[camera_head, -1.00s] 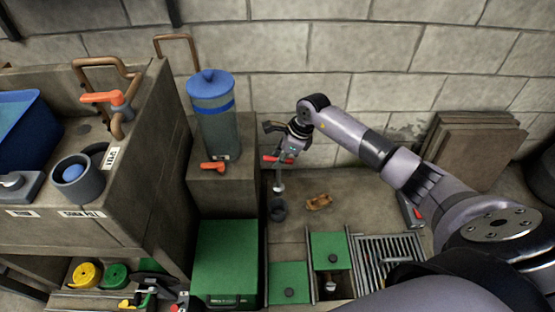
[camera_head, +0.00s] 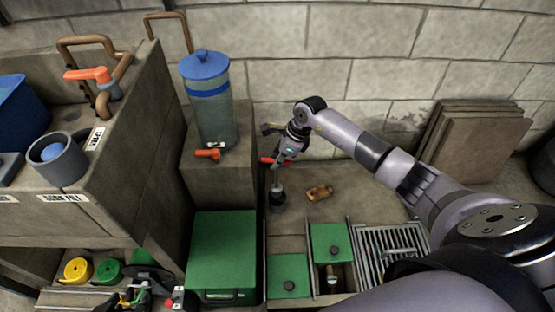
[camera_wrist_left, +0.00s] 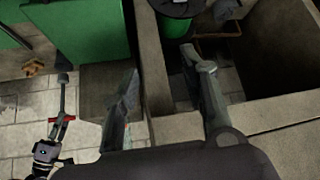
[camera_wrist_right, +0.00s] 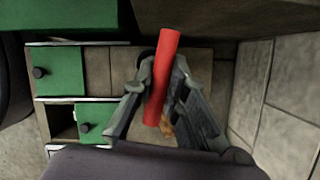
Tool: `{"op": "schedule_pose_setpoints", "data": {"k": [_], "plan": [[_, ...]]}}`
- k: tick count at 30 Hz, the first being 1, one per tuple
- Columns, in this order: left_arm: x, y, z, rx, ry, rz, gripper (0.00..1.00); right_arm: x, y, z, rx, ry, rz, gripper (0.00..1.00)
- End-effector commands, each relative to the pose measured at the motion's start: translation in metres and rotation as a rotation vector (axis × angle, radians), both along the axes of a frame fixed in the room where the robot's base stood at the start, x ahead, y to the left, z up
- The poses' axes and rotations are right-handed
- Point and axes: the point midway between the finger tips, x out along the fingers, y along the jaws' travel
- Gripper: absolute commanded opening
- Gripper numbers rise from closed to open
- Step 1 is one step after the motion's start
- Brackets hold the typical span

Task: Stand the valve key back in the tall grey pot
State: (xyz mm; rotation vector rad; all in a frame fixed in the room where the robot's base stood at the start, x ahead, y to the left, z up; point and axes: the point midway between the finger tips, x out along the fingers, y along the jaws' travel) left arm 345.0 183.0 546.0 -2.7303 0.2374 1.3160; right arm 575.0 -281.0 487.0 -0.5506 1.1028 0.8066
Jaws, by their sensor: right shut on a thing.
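The valve key has a red cross handle (camera_head: 268,161) and a grey shaft (camera_head: 276,180). My right gripper (camera_head: 284,155) is shut on the handle; the right wrist view shows the red bar (camera_wrist_right: 163,80) between its fingers. The shaft hangs nearly upright. The left wrist view also shows the key's shaft (camera_wrist_left: 63,98). My left gripper (camera_wrist_left: 160,64) is open and empty, low at the left.
An orange-brown object (camera_head: 319,192) lies right of the pot. A clear tank with a blue lid (camera_head: 207,100) stands on a ledge to the left. A green box (camera_head: 223,250), green lids (camera_head: 289,275) and a grating (camera_head: 390,255) lie in front. Boards (camera_head: 480,140) lean on the wall.

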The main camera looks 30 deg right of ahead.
Motion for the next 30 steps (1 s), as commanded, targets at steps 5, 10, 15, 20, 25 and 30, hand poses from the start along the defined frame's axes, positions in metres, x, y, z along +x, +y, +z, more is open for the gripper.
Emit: {"op": "schedule_pose_setpoints", "data": {"k": [5, 10, 15, 20, 25, 30], "plan": [[0.023, -0.008, 0.012, -0.027, -0.125, -0.01, 0.4, 0.0, 0.0, -0.008, -0.001, -0.001, 0.0, 0.0], [0.041, -0.015, 0.028, -0.053, -0.241, -0.017, 0.4, 0.0, 0.0, -0.014, -0.001, -0.001, 0.001, 0.0], [0.054, -0.02, 0.041, -0.073, -0.329, -0.024, 0.4, 0.0, 0.0, -0.018, -0.001, -0.001, 0.0, 0.0], [0.059, -0.023, 0.048, -0.083, -0.372, -0.027, 0.4, 0.0, 0.0, -0.02, -0.001, -0.001, 0.0, 0.0], [0.061, -0.023, 0.051, -0.087, -0.386, -0.028, 0.4, 0.0, 0.0, -0.02, -0.001, -0.001, 0.0, 0.0], [0.061, -0.023, 0.051, -0.087, -0.386, -0.028, 0.4, 0.0, 0.0, -0.02, -0.001, -0.001, 0.0, 0.0]]}}
